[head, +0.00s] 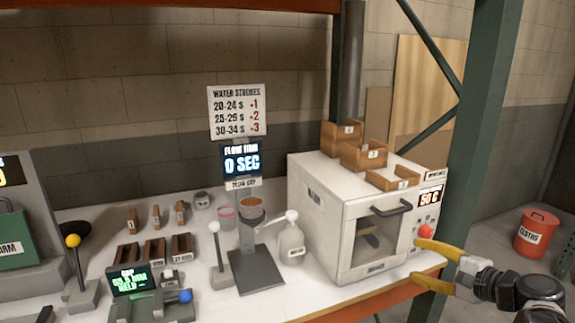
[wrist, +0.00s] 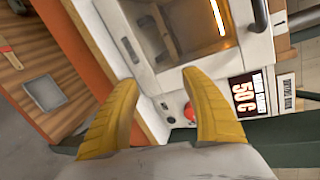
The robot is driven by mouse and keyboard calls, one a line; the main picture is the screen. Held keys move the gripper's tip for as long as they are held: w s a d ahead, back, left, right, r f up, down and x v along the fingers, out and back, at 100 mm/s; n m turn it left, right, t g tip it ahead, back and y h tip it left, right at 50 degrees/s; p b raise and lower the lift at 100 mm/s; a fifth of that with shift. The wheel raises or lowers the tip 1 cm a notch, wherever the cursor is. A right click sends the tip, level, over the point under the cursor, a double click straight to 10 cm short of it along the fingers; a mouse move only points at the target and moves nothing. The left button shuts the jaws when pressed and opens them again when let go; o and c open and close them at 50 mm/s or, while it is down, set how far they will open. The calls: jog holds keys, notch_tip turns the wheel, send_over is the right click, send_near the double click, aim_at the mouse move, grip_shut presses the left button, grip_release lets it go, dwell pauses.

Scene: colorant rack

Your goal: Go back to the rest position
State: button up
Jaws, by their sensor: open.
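My gripper (head: 434,267) has yellow fingers and is at the right in the head view, near the front right corner of the white oven. In the wrist view its two fingers (wrist: 160,110) are spread apart with nothing between them. The white oven (head: 322,208) stands on the table with its door shut, and its display (head: 431,196) reads about 50. A red button (head: 425,231) sits on its panel, just above my gripper in the head view; it also shows beside the right finger in the wrist view (wrist: 190,112).
The white table (head: 215,295) holds a flow cup stand (head: 255,270), a pump bottle (head: 291,243) and several small wooden holders. Wooden boxes (head: 362,155) sit on the oven. A green post (head: 480,130) rises behind my gripper. A red bin (head: 537,234) stands on the floor at right.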

jog(key=s+a+n+g+h, duration=0.3)
jog(key=s+a+n+g, duration=0.2)
jog(key=s+a+n, duration=0.65)
jog(key=s+a+f+n+h, duration=0.1)
jog(key=s+a+n+h, duration=0.2)
jog(key=s, duration=0.7)
jog(key=shift+a+n+g, duration=0.2)
jog(key=shift+n+g, duration=0.2)
jog(key=shift+n, duration=0.45)
